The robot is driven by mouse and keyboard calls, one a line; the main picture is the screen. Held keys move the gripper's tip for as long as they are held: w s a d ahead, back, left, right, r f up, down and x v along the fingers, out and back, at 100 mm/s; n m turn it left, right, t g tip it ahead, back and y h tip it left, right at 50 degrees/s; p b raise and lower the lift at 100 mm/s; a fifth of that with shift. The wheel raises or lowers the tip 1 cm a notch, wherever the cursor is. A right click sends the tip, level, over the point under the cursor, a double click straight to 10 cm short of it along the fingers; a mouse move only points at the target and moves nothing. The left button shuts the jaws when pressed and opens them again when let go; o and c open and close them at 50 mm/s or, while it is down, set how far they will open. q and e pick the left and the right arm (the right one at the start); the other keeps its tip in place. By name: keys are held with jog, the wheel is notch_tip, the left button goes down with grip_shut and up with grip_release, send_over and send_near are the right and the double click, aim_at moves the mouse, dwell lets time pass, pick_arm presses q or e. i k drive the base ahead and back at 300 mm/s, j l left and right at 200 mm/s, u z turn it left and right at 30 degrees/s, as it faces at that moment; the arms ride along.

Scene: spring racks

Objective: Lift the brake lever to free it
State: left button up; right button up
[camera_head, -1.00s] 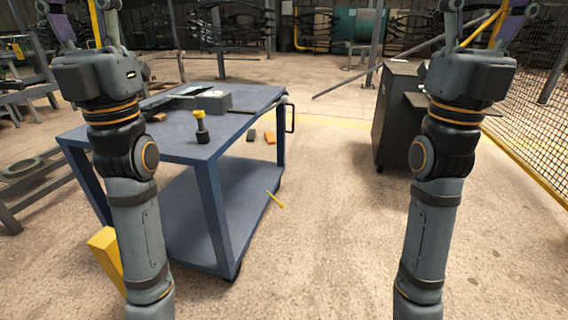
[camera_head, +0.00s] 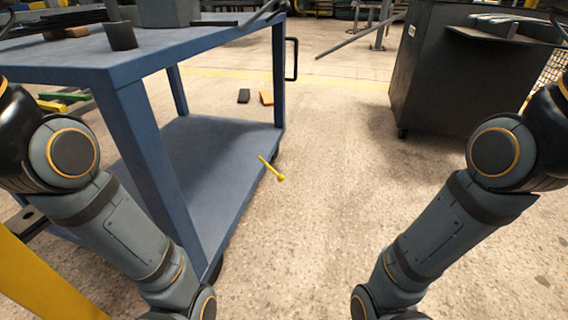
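A thin yellow lever (camera_head: 271,168), which looks like the brake lever, sticks out at the right edge of the lower shelf of a blue cart (camera_head: 146,150). It slants down to the right and ends in a small knob, low over the floor. Nothing touches it. Both of my arms show only in part, one at each side of the picture. Neither gripper is in view, so whether they are open or shut is hidden.
The cart's top holds a grey block (camera_head: 168,12) and a dark cylinder (camera_head: 120,36). A black handle (camera_head: 292,60) juts from its right side. A dark cabinet (camera_head: 452,85) stands at the right. The middle floor is clear.

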aim_at(280, 176)
jog(key=i+l+z, duration=0.35)
jog(key=i+l, duration=0.45)
jog(key=i, duration=0.15)
